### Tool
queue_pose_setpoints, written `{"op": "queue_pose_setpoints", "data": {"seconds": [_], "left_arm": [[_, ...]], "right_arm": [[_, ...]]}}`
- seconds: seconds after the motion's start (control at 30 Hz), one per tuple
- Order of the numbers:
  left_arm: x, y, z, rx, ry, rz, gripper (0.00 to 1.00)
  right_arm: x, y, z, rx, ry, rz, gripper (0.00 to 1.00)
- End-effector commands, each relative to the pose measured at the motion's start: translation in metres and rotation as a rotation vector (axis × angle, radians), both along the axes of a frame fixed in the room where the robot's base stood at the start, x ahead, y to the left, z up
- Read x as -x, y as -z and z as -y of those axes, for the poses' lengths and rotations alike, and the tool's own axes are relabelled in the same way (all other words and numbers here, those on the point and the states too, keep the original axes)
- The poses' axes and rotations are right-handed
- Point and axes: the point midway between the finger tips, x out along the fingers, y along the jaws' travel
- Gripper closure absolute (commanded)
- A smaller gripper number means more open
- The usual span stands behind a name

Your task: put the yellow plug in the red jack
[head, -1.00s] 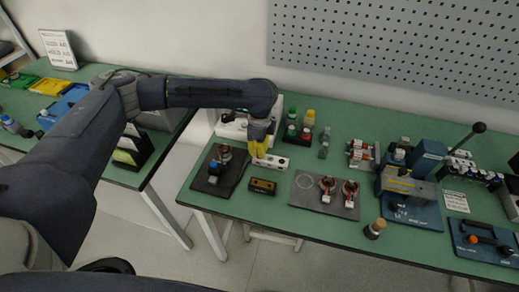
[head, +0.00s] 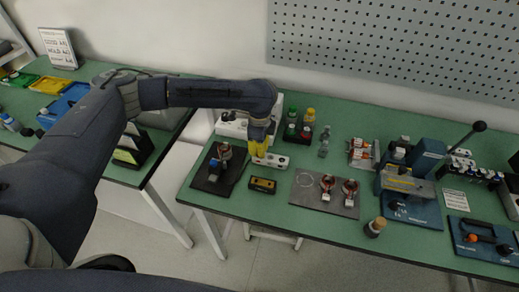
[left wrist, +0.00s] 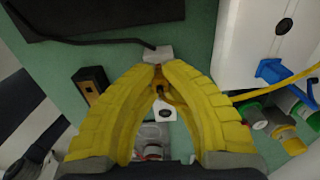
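My left gripper (left wrist: 158,68) points down over a small pale jack block, its yellow fingers together at the tips. A yellow-brown lead (left wrist: 166,92) curves between the fingers, and I take it as the yellow plug's cable; the plug is mostly hidden in the fingertips. A bit of red at the tips appears to be the red jack (left wrist: 157,67), but I cannot tell whether the plug is in it. The jack block (head: 272,161) shows under the fingers in the head view. Its dark round socket (left wrist: 166,113) shows between the fingers. My right gripper is not in view.
A white instrument (left wrist: 255,45) with a blue plug (left wrist: 271,70) stands close by. A black-and-yellow box (head: 262,185) lies in front of the block. A dark mat (head: 218,168) lies left, and bottles (head: 308,117) stand behind. A black cable (left wrist: 90,42) reaches the block.

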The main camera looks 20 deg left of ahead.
Motion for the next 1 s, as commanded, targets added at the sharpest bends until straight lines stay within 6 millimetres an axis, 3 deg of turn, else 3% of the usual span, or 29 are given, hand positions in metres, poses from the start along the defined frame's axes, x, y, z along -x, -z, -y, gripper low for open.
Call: {"op": "queue_pose_setpoints", "data": {"seconds": [0.33,0.4,0.57,0.87,1.0], "left_arm": [[0.000,0.004,0.000,0.000,0.000,0.000,1.00],[0.000,0.004,0.000,0.000,0.000,0.000,0.87],[0.000,0.004,0.000,0.000,0.000,0.000,0.68],[0.000,0.002,0.000,0.000,0.000,0.000,0.68],[-0.001,-0.010,0.000,0.000,0.001,0.001,0.68]], "right_arm": [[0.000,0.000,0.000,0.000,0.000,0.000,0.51],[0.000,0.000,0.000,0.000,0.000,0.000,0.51],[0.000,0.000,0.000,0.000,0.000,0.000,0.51],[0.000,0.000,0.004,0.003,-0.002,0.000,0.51],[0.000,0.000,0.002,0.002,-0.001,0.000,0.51]]}}
